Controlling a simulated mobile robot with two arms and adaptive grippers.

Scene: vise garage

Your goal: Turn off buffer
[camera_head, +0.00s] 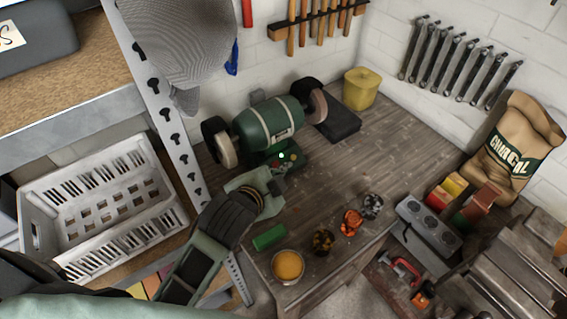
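The buffer (267,124) is a green bench machine with a wheel at each end, standing at the back left of the wooden workbench. Its base has a small dark panel (290,158) with red and green spots, facing me. My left gripper (276,187) is just in front of this panel, low over the bench. I see no object in it. Its fingers are small and foreshortened, so I cannot tell whether they are open or shut, or whether they touch the base. My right gripper is not in view.
A white crate (100,205) sits on the left shelf. A charcoal bag (515,150) stands right. The bench's middle is clear.

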